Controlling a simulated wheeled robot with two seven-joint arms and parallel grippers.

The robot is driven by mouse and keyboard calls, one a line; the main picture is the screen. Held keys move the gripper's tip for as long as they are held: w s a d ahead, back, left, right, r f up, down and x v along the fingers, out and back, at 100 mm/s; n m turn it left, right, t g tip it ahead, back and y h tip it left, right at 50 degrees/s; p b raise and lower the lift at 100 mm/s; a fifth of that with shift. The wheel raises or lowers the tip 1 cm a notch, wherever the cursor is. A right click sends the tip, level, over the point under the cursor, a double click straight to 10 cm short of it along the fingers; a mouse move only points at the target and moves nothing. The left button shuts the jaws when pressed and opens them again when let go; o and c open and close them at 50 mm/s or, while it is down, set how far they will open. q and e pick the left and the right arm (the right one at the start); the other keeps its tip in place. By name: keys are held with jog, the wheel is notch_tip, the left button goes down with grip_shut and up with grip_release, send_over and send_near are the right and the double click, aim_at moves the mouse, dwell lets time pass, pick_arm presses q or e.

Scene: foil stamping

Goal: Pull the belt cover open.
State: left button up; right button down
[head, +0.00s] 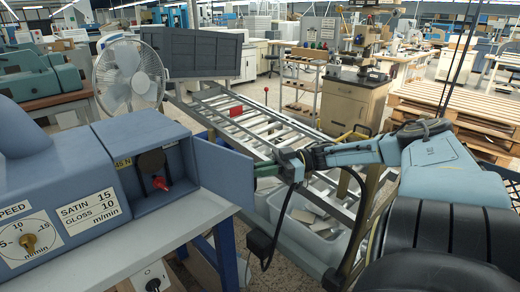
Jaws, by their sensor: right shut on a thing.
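The belt cover (221,167) is a flat blue panel at the right end of the blue machine (55,165). It stands swung out to the right, and the recess (150,180) behind it is exposed. Inside the recess are a red knob (160,184) and a dark round part (151,161). My right gripper (262,171) comes in from the right and is shut at the cover's outer edge. The exact contact on the cover is small and partly hidden. My left gripper is not in view.
A pale bench (125,245) carries the machine. Behind the cover runs a metal roller conveyor (255,125). A clear bin (310,232) with scraps stands below my right forearm. A white fan (128,72) is behind the machine, and wooden pallets (450,105) are at right.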

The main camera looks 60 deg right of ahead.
jog(key=shift+w+d+r, duration=0.2)
jog(key=shift+w+r, duration=0.15)
jog(key=c, duration=1.9)
grip_release()
jog(key=shift+c, duration=0.2)
jog(key=o, duration=0.4)
jog(key=shift+w+a, duration=0.1)
jog(key=shift+w, duration=0.35)
jog(key=shift+o, duration=0.2)
jog(key=v, duration=0.7)
jog(key=shift+s+d+f, duration=0.2)
jog(key=shift+s+f, duration=0.05)
jog(key=shift+s, duration=0.15)
